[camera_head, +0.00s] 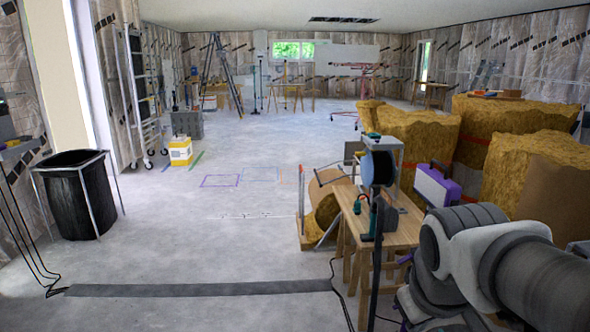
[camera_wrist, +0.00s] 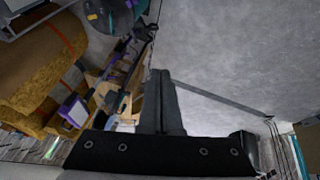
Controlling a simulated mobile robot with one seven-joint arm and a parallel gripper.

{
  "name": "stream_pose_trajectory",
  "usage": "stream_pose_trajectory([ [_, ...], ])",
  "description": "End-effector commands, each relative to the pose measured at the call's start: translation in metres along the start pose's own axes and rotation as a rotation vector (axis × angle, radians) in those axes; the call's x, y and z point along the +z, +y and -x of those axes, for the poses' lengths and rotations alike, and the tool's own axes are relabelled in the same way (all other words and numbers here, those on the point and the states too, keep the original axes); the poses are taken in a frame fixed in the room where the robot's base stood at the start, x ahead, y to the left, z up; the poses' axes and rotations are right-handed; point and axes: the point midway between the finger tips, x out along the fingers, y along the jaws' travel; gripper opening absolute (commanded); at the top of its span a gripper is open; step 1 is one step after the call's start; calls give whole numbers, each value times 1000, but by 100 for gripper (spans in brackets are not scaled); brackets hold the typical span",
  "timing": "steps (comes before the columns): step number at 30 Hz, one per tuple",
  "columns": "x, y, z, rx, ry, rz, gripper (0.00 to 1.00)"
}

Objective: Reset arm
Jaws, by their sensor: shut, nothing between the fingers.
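My gripper (camera_wrist: 160,75) shows in the wrist view, with its two dark fingers pressed together and nothing between them. It hangs over bare grey floor, with the wooden workbench to its left in that view. In the head view my grey and white arm fills the lower right corner, folded close to the camera. The gripper's fingers are not visible in the head view.
Insulation stacks (camera_head: 511,130) fill the right. A black bin (camera_head: 78,198) stands at left. A dark floor strip (camera_head: 200,289) crosses the front.

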Motion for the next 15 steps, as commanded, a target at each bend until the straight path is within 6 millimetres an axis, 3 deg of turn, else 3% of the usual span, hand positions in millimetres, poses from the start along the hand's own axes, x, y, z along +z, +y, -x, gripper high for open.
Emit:
stream_pose_trajectory([
  [9, 43, -48, 36, -123, 91, -293, 0],
  [15, 22, -34, 83, -121, 83, -293, 0],
])
